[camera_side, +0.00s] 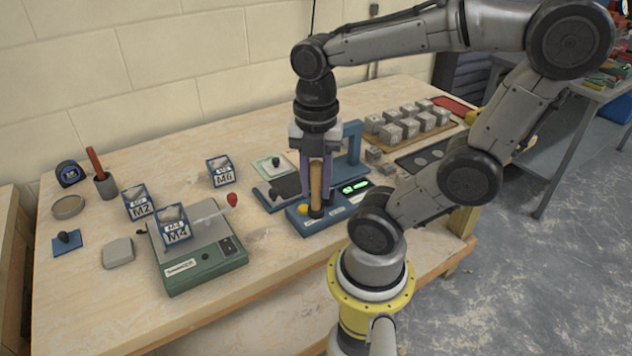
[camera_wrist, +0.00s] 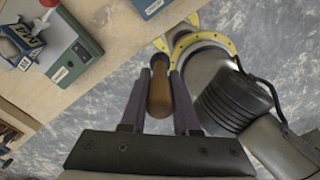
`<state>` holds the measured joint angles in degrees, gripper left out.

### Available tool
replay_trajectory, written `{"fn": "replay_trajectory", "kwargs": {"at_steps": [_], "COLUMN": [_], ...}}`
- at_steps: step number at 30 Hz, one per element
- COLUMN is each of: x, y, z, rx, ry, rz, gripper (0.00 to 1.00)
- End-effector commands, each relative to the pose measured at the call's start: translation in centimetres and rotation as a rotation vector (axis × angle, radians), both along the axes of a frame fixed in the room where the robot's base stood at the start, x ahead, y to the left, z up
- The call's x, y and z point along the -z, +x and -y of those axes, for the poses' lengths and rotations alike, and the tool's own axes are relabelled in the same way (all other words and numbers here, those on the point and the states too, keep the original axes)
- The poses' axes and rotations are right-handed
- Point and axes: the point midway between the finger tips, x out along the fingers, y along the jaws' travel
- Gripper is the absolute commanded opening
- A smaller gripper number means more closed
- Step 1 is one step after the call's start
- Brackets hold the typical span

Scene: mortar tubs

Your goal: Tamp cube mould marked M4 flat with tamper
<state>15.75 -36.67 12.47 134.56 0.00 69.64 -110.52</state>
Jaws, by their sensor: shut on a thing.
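The cube mould M4 (camera_side: 175,233) is a blue and white open box with grey mortar heaped above its rim. It sits on a green machine (camera_side: 205,265), and it also shows in the wrist view (camera_wrist: 28,38) at the upper left. My gripper (camera_side: 315,194) points down, shut on the wooden handle of the tamper (camera_side: 316,178). The tamper's dark foot is at the bottom, in front of the blue scale (camera_side: 325,214); I cannot tell if it touches. In the wrist view the handle (camera_wrist: 160,98) lies between the fingers of my gripper (camera_wrist: 160,76). The mould is to the left of my gripper.
A red-knobbed lever or tool (camera_side: 231,200) is beside M4, over the machine. Moulds M2 (camera_side: 139,207) and M6 (camera_side: 221,175) stand behind it, each heaped. A grey block (camera_side: 118,253) lies left. Grey cubes (camera_side: 410,124) stand at the back right. The bench's front left is clear.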

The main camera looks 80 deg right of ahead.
Motion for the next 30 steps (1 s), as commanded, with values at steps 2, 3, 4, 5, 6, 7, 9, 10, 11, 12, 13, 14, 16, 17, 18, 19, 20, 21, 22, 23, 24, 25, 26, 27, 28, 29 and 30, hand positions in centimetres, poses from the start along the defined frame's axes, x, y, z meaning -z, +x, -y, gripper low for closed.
{"fn": "replay_trajectory", "kwargs": {"at_steps": [2, 3, 4, 5, 6, 7, 9, 10, 11, 12, 13, 14, 16, 17, 18, 19, 20, 21, 22, 23, 24, 25, 26, 27, 28, 29, 30], "x": [0.0, -0.3, -0.6, -1.0, -1.7, -2.2, -3.7, -4.3, -4.9, -5.7, -6.2, -6.7, -7.6, -7.9, -8.3, -8.5, -8.7, -8.8, -8.9, -8.9, -8.9, -8.7, -8.6, -8.3, -8.1, -7.8, -7.4], "y": [0.0, 0.2, 0.5, 0.9, 1.5, 2.2, 4.1, 5.0, 6.0, 7.4, 8.5, 9.5, 11.9, 13.0, 14.4, 15.5, 16.5, 17.9, 19.0, 20.0, 21.4, 22.5, 23.5, 24.7, 25.7, 26.5, 27.5], "z": [0.0, 0.1, 0.1, 0.2, 0.4, 0.6, 1.0, 1.1, 1.3, 1.5, 1.5, 1.6, 1.7, 1.7, 1.7, 1.6, 1.5, 1.4, 1.3, 1.1, 0.9, 0.7, 0.4, 0.1, -0.2, -0.5, -0.9], "rx": [0.016, 0.031, 0.039, 0.047, 0.06, 0.069, 0.088, 0.095, 0.101, 0.106, 0.11, 0.112, 0.116, 0.116, 0.116, 0.116, 0.114, 0.111, 0.11, 0.107, 0.102, 0.097, 0.092, 0.085, 0.079, 0.072, 0.062], "ry": [0.0, -0.001, -0.001, -0.001, -0.001, -0.001, -0.001, 0.0, 0.0, 0.0, 0.0, 0.0, 0.0, 0.0, 0.0, 0.0, 0.0, 0.0, 0.0, 0.0, 0.0, 0.0, 0.0, 0.0, 0.0, 0.0, 0.0], "rz": [0.001, 0.002, 0.002, 0.001, 0.003, 0.002, 0.001, 0.0, -0.001, 0.001, 0.0, -0.001, -0.001, -0.002, -0.002, -0.002, -0.002, -0.003, -0.003, -0.003, -0.003, -0.004, -0.004, -0.004, -0.003, -0.003, -0.004], "gripper": [0.0, 0.0, 0.0, 0.0, 0.0, 0.0, 0.0, 0.0, 0.0, 0.0, 0.0, 0.0, 0.0, 0.0, 0.0, 0.0, 0.0, 0.0, 0.0, 0.0, 0.0, 0.0, 0.0, 0.0, 0.0, 0.0, 0.0]}}
